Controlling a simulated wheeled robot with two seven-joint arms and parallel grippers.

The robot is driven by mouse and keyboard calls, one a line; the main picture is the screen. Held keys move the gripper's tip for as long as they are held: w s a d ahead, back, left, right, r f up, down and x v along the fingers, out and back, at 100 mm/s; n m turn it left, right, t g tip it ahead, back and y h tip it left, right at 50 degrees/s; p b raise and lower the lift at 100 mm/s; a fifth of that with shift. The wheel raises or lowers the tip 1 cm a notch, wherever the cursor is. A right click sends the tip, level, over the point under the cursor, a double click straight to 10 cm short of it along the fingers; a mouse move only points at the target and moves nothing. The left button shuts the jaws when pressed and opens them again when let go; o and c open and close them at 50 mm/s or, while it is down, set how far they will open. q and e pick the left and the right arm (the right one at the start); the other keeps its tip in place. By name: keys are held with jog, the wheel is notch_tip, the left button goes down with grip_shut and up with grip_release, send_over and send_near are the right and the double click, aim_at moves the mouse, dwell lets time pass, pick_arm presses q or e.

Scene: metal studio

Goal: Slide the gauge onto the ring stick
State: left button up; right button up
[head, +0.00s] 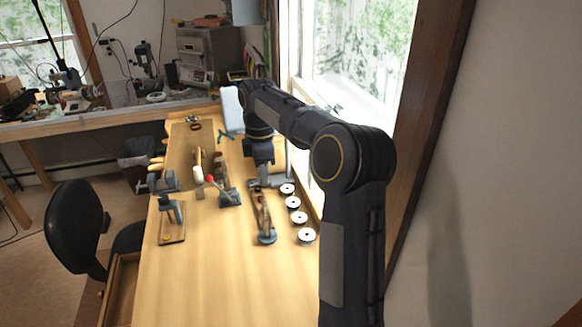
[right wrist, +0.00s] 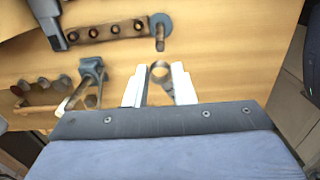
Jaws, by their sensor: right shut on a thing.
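My right gripper (right wrist: 158,88) has its two white fingers on either side of a small grey ring-shaped piece, the gauge (right wrist: 160,69), and is shut on it. In the head view my right gripper (head: 260,183) is over the bench, behind the wooden rack, and the gauge cannot be made out there. A short post on a round blue-grey base (right wrist: 161,20), which looks like the ring stick, stands at the end of the rack in the right wrist view. Its base also shows in the head view (head: 267,238). The gauge is apart from it. My left gripper is not in view.
The rack (right wrist: 112,30) has a row of dark holes. Several white discs (head: 299,216) line the bench's right side. A blue-grey stand (head: 229,198), a mallet (head: 198,175) and a clamp-like tool on a board (head: 172,212) are to the left. The bench front (head: 220,285) is clear.

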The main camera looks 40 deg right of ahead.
jog(key=shift+f, duration=2.4)
jog(key=shift+d, duration=0.4)
jog(key=shift+f+b, duration=0.35)
jog(key=shift+f, duration=0.3)
jog(key=shift+f, duration=0.1)
